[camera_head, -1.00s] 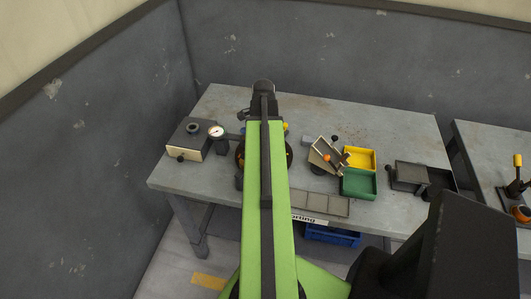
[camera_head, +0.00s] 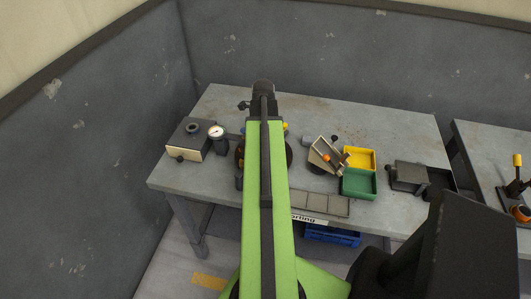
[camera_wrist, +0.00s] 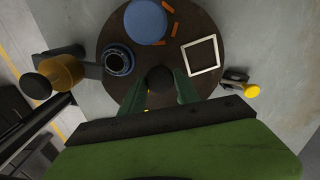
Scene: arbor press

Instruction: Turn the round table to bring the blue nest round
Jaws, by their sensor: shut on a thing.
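The round table (camera_wrist: 205,28) is a dark brown disc in the wrist view. In the head view it is mostly hidden behind my arm, with an edge (camera_head: 289,152) showing. On it at left is a blue ring-shaped nest (camera_wrist: 107,56) with a dark hollow. A plain blue disc (camera_wrist: 145,22) lies at the far side, and a white square frame (camera_wrist: 215,50) at right. My gripper (camera_wrist: 160,82) has its green fingers either side of a black round knob (camera_wrist: 160,76) near the table's front edge, shut on it. The fingertips are partly hidden.
A dial gauge (camera_head: 216,132) and a box with a dark top (camera_head: 189,137) stand at left. In the wrist view an amber cylinder (camera_wrist: 62,73) stands left of the disc. Yellow (camera_head: 359,159) and green (camera_head: 359,183) bins are at right. Orange strips (camera_wrist: 175,29) lie on the disc.

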